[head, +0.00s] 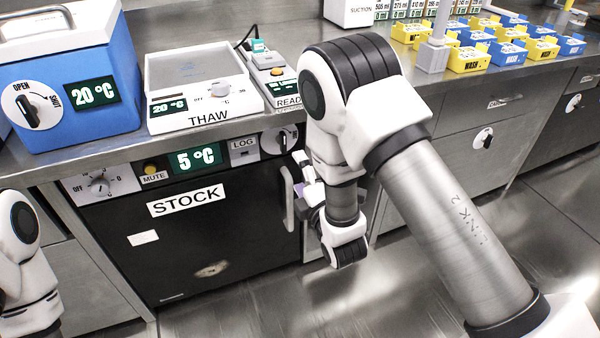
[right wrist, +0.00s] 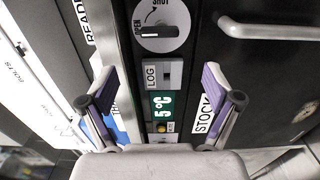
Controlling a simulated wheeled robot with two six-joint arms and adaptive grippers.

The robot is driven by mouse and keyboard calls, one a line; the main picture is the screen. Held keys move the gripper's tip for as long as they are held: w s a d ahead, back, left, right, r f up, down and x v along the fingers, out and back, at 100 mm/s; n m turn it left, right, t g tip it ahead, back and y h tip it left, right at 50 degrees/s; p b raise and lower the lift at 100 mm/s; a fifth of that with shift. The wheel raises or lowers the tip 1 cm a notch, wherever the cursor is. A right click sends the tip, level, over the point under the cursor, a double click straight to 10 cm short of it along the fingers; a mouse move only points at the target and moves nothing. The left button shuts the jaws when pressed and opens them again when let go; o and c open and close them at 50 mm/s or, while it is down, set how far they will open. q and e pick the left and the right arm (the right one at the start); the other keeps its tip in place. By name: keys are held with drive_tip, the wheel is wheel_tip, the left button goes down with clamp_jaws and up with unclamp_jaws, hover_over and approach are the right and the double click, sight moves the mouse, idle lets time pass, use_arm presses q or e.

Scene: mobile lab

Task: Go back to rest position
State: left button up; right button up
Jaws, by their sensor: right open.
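My right gripper (head: 304,178) is in front of the right side of the black STOCK fridge (head: 225,240), close to its vertical handle (head: 288,200) in the picture. My own wrist partly hides it. In the right wrist view the right gripper (right wrist: 159,72) is open, its two purple-padded fingers wide apart with nothing between them. Beyond the fingers are the fridge's control panel, with the LOG label, 5 °C display (right wrist: 162,104) and OPEN/SHUT dial (right wrist: 160,27). Part of my left arm shows at the lower left of the head view; its gripper is out of frame.
On the steel counter (head: 180,40) stand a blue-and-white box (head: 80,90) reading 20 °C, the THAW unit (head: 200,85) and the READ device (head: 275,80). Several yellow and blue bins (head: 470,60) are at the back right. The floor (head: 270,310) in front is clear.

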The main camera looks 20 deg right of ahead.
drive_tip(key=s+d+f+m+g+h, duration=0.15)
drive_tip(key=s+f+g, duration=0.35)
drive_tip(key=f, duration=0.5)
drive_tip(key=s+d+f+m+g, duration=0.2)
drive_tip(key=s+d+f+m, duration=0.1)
drive_tip(key=s+f, duration=0.55)
drive_tip(key=s+f+m+g+y, duration=0.1)
drive_tip(key=s+f+m+g, duration=0.5)
drive_tip(key=s, duration=0.4)
drive_tip(key=s+f+m+g, duration=0.3)
drive_tip(key=s+m+g, duration=0.2)
drive_tip(key=s+m, duration=0.5)
wheel_tip(320, 180, up, 23)
drive_tip(key=n+p, duration=0.1)
drive_tip(key=p, duration=2.2)
drive_tip(key=shift+s, duration=0.2)
drive_tip(key=shift+d+n, duration=0.1)
drive_tip(key=shift+n, duration=0.15)
